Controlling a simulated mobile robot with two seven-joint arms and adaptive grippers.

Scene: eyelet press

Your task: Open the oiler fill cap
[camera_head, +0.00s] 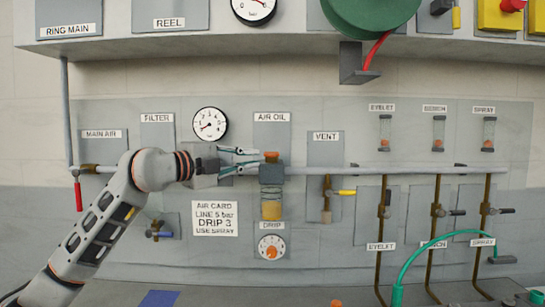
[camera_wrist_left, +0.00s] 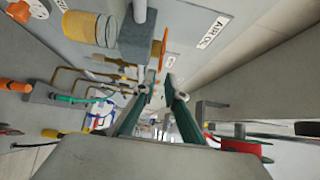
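The oiler (camera_head: 271,188) hangs under the AIR OIL label, a grey block with an amber bowl below. Its orange fill cap (camera_head: 271,156) sits on top of the block. In the left wrist view the cap (camera_wrist_left: 158,48) shows edge-on against the grey block (camera_wrist_left: 137,38), above the fingers. My left gripper (camera_head: 257,160) is just left of the cap in the head view, its fingers pointing right. Its two fingertips (camera_wrist_left: 161,88) stand apart with nothing held between them. The cap is not between them in the wrist view. My right gripper is not in view.
A horizontal pipe (camera_head: 340,170) runs right from the oiler. The pressure gauge (camera_head: 210,124) is above my left wrist and the DRIP dial (camera_head: 272,247) below the oiler. A shelf (camera_head: 230,46) overhangs the panel. A green hose (camera_head: 420,254) arches at lower right.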

